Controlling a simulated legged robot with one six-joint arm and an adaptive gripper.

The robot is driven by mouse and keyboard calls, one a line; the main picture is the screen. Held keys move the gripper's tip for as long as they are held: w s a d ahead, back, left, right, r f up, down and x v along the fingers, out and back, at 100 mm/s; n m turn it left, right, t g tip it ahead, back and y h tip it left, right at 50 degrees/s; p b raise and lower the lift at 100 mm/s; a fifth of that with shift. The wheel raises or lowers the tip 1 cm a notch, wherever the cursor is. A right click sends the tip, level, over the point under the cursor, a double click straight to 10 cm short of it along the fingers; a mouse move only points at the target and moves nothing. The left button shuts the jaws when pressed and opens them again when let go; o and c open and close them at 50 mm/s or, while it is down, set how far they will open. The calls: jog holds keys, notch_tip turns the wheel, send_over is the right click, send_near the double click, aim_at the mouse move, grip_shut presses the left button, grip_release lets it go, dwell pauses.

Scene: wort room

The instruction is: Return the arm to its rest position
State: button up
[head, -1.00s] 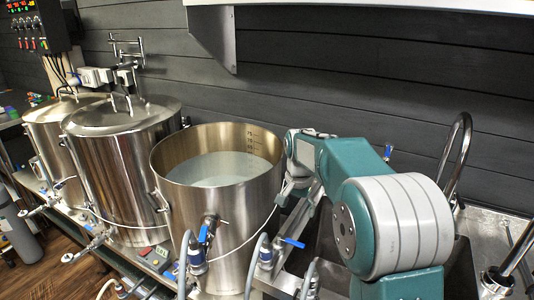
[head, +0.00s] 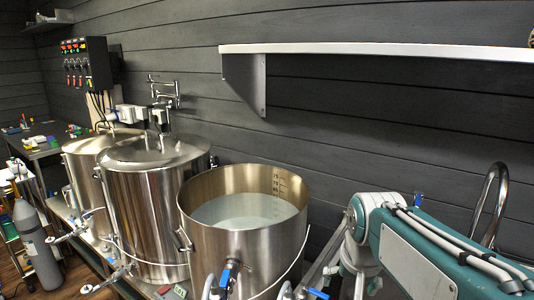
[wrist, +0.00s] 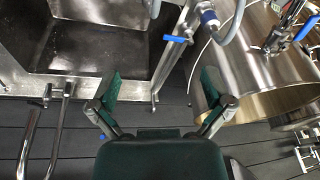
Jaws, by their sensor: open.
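In the wrist view, my gripper (wrist: 160,92) is open, with its two green fingers spread wide and nothing between them. In the head view, my arm (head: 425,255) is folded at the lower right, beside the open steel kettle (head: 245,245). The fingers are hard to make out there. In the wrist view the kettle (wrist: 250,85) is to the right of the fingers, and the dark sink basin (wrist: 95,50) is beyond them at the upper left.
Two lidded steel kettles (head: 150,205) stand left of the open one. A white shelf (head: 380,51) with a bracket hangs on the dark wall above my arm. A curved tap (head: 490,200) stands behind the arm. Blue-handled valves (head: 228,275) stick out in front.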

jog(key=s+f+n+t, duration=0.2)
jog(key=s+n, duration=0.1)
jog(key=s, duration=1)
jog(key=shift+s+d+f, duration=0.15)
jog(key=shift+f, duration=0.2)
dwell(1.0)
